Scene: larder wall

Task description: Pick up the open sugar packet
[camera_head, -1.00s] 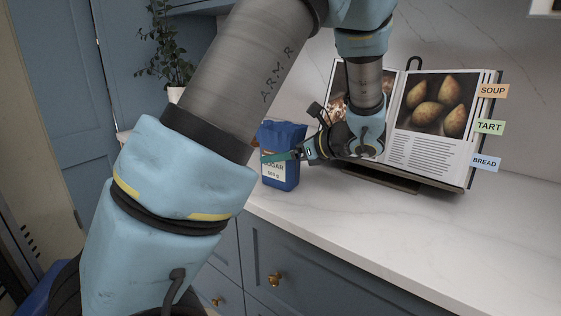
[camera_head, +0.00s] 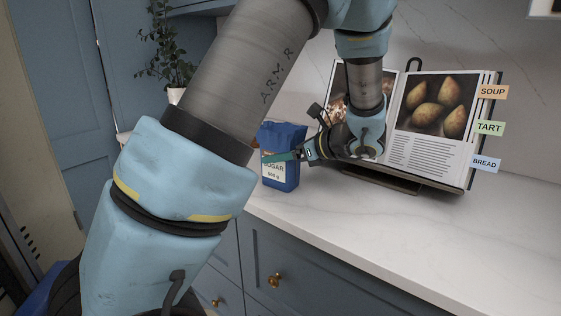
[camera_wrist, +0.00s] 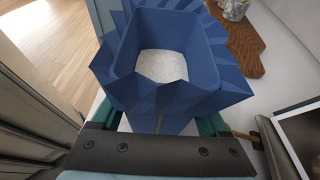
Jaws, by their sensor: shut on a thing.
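The open sugar packet (camera_head: 283,172) is blue with a white label reading SUGAR. It stands upright on the white counter, partly behind my forearm in the head view. In the wrist view the packet (camera_wrist: 125,62) shows its open, jagged-edged top with white sugar (camera_wrist: 162,66) inside. My gripper (camera_head: 281,156) reaches it from the right, with a teal finger across its front. In the wrist view my gripper (camera_wrist: 163,122) has a teal finger on either side of the packet and is shut on it. The finger tips are hidden behind the packet there.
An open cookbook (camera_head: 440,115) with tabs SOUP, TART and BREAD rests on a stand just right of my gripper. A potted plant (camera_head: 166,55) stands behind at the left. A wooden board (camera_wrist: 243,47) lies near the packet. The counter (camera_head: 400,225) in front is clear.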

